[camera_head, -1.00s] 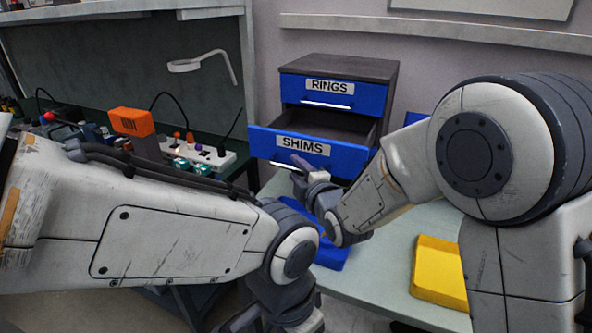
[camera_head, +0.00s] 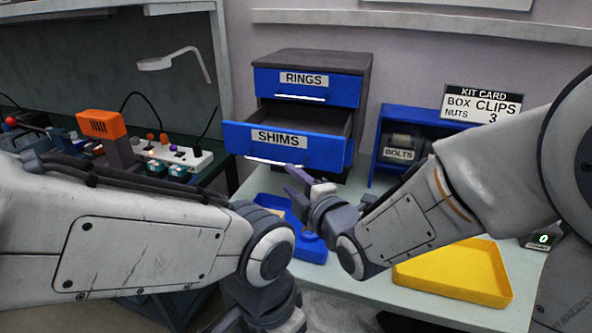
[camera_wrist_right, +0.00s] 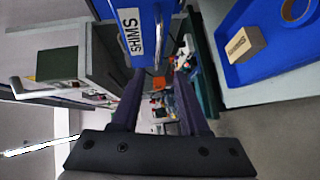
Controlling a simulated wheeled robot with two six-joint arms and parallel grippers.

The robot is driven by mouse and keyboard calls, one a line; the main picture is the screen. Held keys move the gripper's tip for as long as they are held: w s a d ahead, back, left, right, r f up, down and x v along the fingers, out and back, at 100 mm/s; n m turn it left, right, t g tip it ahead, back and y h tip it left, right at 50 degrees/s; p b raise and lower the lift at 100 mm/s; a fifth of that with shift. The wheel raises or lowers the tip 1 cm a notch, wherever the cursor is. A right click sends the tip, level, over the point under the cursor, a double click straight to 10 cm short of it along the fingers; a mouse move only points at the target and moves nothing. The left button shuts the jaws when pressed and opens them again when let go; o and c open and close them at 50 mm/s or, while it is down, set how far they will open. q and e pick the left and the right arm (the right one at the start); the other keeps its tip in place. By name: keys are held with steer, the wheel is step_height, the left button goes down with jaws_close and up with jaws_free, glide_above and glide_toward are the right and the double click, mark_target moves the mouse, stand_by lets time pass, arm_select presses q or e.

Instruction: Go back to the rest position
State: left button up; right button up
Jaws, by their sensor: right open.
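My right gripper (camera_head: 300,180) is in front of the pulled-out blue SHIMS drawer (camera_head: 325,148), near its handle (camera_head: 275,162). In the right wrist view its two dark fingers (camera_wrist_right: 157,100) are apart, with nothing held between them. The drawer's SHIMS label (camera_wrist_right: 131,30) shows just beyond the fingertips; I cannot tell whether they touch the handle. My left arm reaches in from the left and its wrist bends down; its gripper is out of the picture.
The RINGS drawer (camera_head: 305,85) above is shut. A blue tray (camera_head: 312,252) on the table holds a SHIMS box (camera_wrist_right: 245,44) and a ring (camera_wrist_right: 296,9). A yellow tray (camera_head: 455,285), a BOLTS bin (camera_head: 400,152) and a kit card (camera_head: 482,104) are at the right.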

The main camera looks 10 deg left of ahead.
steer(key=s+d+f+m+g+h+p, duration=0.1)
steer(key=s+d+f+m+g+h, duration=0.1)
steer(key=s, duration=0.6)
steer(key=s+d+f+m+g+h+p, duration=0.1)
steer(key=s+d+f+m+g+h, duration=0.1)
steer(key=s+d+m+g, duration=0.3)
steer(key=s+d+f+m+g+h+p, duration=0.2)
steer(key=s+m+g, duration=0.4)
steer(key=s, duration=0.7)
steer(key=d+m+h, duration=0.1)
steer(key=m, duration=0.1)
steer(key=shift+s+d+f+m+g+h, duration=0.25)
steer(key=shift+d+f+m+g+h, duration=0.05)
steer(key=shift+g, duration=0.1)
